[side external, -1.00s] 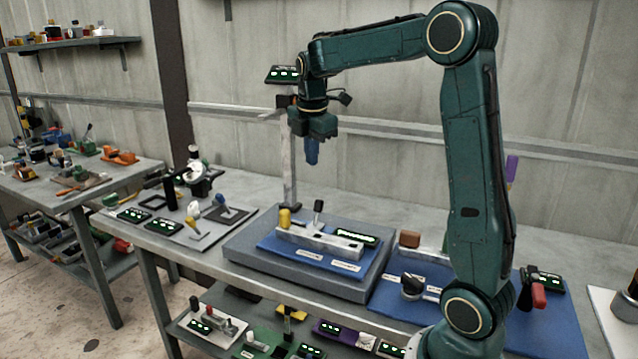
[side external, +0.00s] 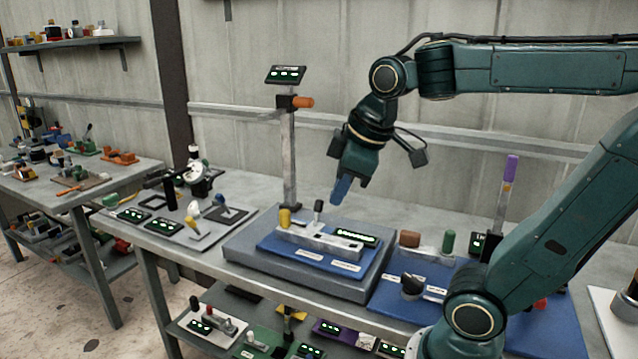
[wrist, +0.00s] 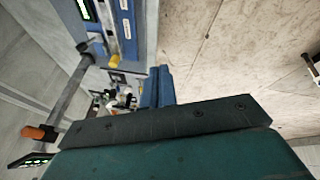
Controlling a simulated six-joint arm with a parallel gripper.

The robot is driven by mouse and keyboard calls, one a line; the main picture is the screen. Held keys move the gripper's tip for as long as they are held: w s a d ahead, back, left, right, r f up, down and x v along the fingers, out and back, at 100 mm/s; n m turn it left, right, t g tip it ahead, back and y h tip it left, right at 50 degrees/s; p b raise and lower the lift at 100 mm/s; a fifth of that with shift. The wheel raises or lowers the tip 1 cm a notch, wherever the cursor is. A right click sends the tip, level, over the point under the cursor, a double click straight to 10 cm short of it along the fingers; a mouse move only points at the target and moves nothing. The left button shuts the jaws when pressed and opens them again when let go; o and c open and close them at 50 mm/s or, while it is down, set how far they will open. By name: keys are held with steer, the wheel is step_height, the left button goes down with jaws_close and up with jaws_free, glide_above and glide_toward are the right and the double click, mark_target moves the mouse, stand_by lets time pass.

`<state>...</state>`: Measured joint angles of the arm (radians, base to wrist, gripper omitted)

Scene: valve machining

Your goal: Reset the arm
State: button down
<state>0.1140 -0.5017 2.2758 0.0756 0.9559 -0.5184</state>
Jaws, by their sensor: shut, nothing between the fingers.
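My gripper (side external: 341,190) hangs tilted in the air above the grey block and its blue plate (side external: 280,247), with clear space below it. Its blue fingers are together with nothing held between them. In the wrist view the fingers (wrist: 157,88) also show side by side, pointing toward the bench and floor. A metal fixture (side external: 320,240) with a yellow knob (side external: 285,218), a dark-tipped lever (side external: 318,207) and a lit green display (side external: 357,237) sits on the blue plate below.
A post with an orange handle (side external: 302,102) and a display on top (side external: 286,74) stands left of my gripper. A blue board (side external: 395,297) with a black knob (side external: 411,285) lies to the right. A purple-topped stick (side external: 511,168) stands behind it.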

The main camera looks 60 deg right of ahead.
steer(key=s+a+f+m+t+y, duration=0.1)
steer(key=s+a+f+m, duration=0.2)
steer(key=s, duration=0.3)
steer(key=shift+a+f+m, duration=0.15)
steer(key=shift+a+m, duration=0.25)
steer(key=shift+a, duration=0.15)
